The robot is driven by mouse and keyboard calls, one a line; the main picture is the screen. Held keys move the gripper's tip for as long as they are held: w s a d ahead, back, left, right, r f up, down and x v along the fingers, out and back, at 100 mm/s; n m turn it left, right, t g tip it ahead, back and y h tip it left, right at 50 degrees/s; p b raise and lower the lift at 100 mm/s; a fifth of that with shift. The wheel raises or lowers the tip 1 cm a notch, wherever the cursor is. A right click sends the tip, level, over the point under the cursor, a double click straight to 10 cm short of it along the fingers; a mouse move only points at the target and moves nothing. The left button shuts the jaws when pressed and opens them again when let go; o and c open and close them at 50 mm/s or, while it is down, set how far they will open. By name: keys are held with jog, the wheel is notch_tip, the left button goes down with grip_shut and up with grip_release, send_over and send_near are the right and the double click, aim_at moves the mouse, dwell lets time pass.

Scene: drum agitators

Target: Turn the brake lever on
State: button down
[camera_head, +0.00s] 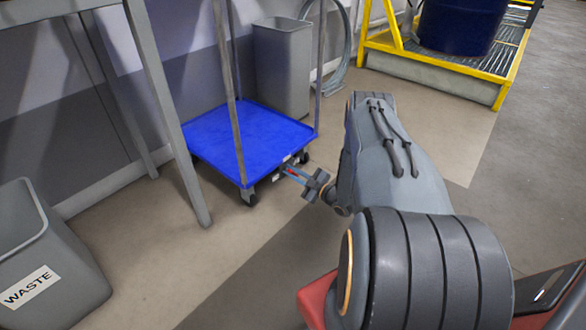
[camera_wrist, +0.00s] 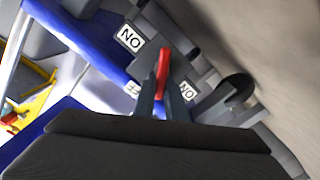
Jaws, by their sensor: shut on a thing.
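The brake lever (camera_wrist: 164,62) is a small red bar on the edge of a blue platform cart (camera_head: 247,135). My gripper (camera_wrist: 161,90) is shut on the lever, one finger on each side, and the lever's red end shows beyond the fingertips. In the head view my gripper (camera_head: 297,176) reaches the cart's near right edge, low above the floor. White labels sit around the lever: an ON label (camera_wrist: 129,38), another ON label (camera_wrist: 187,91) and a partly covered OFF label (camera_wrist: 132,90). The lever's base is hidden by the fingers.
A cart caster (camera_wrist: 236,90) is close to the right of my gripper. A grey bin (camera_head: 283,65) stands behind the cart, and a grey WASTE bin (camera_head: 60,255) at left. A table leg (camera_head: 165,110) is left of the cart. A yellow frame (camera_head: 440,70) holds a blue drum (camera_head: 462,22).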

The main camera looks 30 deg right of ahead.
jog(key=n+p, duration=0.1)
jog(key=n, duration=0.1)
jog(key=n+p, duration=0.2)
jog(key=n, duration=0.1)
jog(key=shift+s+a+f+n, duration=0.15)
jog(key=shift+a+f+n, duration=0.15)
jog(key=n+p, duration=0.1)
jog(key=n, duration=0.1)
jog(key=f+n+p, duration=0.1)
jog(key=n, duration=0.2)
dwell(0.4)
jog(key=c, duration=1.8)
grip_release()
jog(key=p+v, duration=0.3)
jog(key=v, duration=0.4)
jog(key=shift+s, duration=0.35)
